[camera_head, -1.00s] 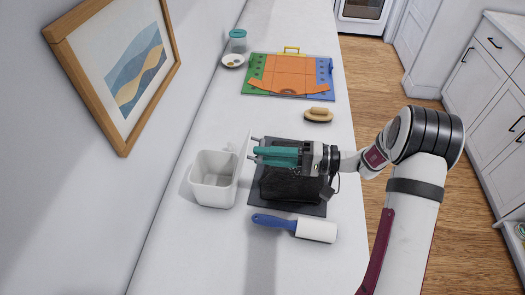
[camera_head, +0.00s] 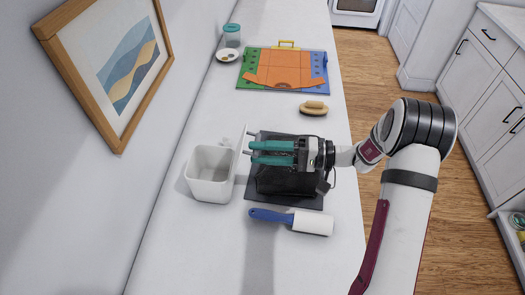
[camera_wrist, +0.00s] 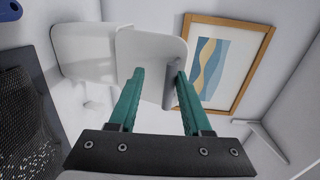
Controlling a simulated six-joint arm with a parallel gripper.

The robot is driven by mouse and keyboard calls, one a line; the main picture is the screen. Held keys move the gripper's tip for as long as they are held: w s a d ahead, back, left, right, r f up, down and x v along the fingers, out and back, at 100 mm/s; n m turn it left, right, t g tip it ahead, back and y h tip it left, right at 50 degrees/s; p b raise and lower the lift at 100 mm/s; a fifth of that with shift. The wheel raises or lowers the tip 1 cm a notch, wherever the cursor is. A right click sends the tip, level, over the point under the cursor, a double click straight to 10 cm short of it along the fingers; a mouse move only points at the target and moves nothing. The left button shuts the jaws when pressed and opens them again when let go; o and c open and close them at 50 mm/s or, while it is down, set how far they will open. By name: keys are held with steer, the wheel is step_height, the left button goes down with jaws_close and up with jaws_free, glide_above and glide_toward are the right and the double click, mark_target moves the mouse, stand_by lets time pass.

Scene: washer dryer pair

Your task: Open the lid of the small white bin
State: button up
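The small white bin (camera_head: 209,174) stands on the white counter, left of my gripper, and its inside shows from above. Its lid (camera_head: 239,148) appears as a thin white panel standing up, nearly edge-on, on the bin's right side. In the wrist view the bin (camera_wrist: 82,52) and the lid (camera_wrist: 150,48) show as pale panels beyond my fingers. My gripper (camera_head: 250,152) has two teal fingers spread apart, pointing left toward the lid, with nothing held between them. Whether a fingertip touches the lid cannot be told.
A dark mat (camera_head: 312,198) with a black mesh item (camera_head: 285,182) lies under my gripper. A blue-handled lint roller (camera_head: 312,223) lies in front. A brush (camera_head: 314,108), an orange folding board (camera_head: 285,68) and a jar (camera_head: 231,36) are farther back. A wall with a framed picture (camera_head: 128,70) borders the left.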

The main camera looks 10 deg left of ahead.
steer(key=d, duration=1.5)
steer(key=shift+d+r, duration=0.4)
steer(key=shift+r, duration=0.05)
steer(key=s+a+r+m+g+h, duration=0.1)
steer(key=s+a+r+g+h, duration=0.15)
steer(key=s+a+h, duration=0.4)
steer(key=s+a+r+m+g+h, duration=0.1)
steer(key=s+r+g+h, duration=0.2)
steer(key=s, duration=0.6)
steer(key=s+d+f+m+t+h, duration=0.1)
steer(key=s+t+h, duration=0.1)
steer(key=s, duration=0.3)
steer(key=s+d+m+t+h, duration=0.1)
steer(key=s+m+t+h, duration=0.1)
steer(key=s, duration=0.4)
steer(key=shift+d+f+m+t+h, duration=0.35)
steer(key=shift+t+h, duration=0.3)
steer(key=shift+h, duration=0.4)
